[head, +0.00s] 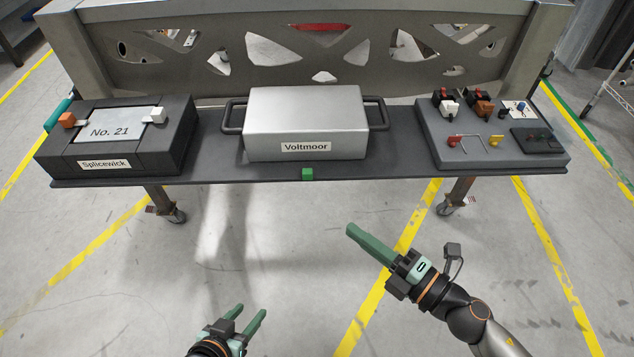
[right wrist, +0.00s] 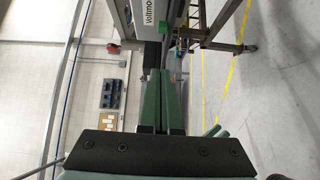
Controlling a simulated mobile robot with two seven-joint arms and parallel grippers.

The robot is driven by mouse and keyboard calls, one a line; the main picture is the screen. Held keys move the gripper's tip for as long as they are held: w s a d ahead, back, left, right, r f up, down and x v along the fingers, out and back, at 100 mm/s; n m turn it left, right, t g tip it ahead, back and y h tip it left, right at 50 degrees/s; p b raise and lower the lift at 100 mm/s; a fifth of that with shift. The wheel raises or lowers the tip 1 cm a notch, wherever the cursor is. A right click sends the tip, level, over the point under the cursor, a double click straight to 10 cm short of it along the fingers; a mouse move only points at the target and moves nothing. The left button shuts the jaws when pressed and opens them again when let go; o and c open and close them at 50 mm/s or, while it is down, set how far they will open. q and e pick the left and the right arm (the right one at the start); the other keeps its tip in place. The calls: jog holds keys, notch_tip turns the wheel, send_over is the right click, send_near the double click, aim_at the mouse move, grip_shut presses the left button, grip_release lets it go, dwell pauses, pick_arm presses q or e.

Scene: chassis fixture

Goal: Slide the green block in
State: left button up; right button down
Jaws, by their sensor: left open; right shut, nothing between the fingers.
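A small green block (head: 307,173) sits at the front edge of the dark shelf, just below the "Voltmoor" label of the silver box (head: 285,112). It also shows in the right wrist view (right wrist: 181,44), beside the silver box. I cannot tell how far it sticks out. My left gripper (head: 250,312) is open and empty, low in the head view, well short of the shelf. My right gripper (head: 351,230) is shut and empty, in front of the shelf, below and to the right of the green block and apart from it.
A dark box labelled "Splicewick" (head: 105,164) stands on the shelf's left end. A grey panel (head: 440,130) with switches and coloured connectors is at the right end. The silver box has dark side handles. The floor before the shelf (head: 270,240) is clear.

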aim_at(317, 179)
pick_arm(q)
jog(key=shift+s, duration=0.1)
pick_arm(e)
jog(key=shift+s, duration=0.1)
pick_arm(q)
jog(key=shift+s+a+r+p, duration=0.15)
jog(key=shift+r+p, duration=0.1)
jog(key=shift+p, duration=0.45)
pick_arm(e)
jog(key=w+d+x, duration=0.2)
jog(key=x, duration=1.1)
pick_arm(q)
jog(key=shift+r, duration=0.25)
pick_arm(e)
jog(key=shift+w, duration=1.1)
jog(key=shift+d, duration=0.1)
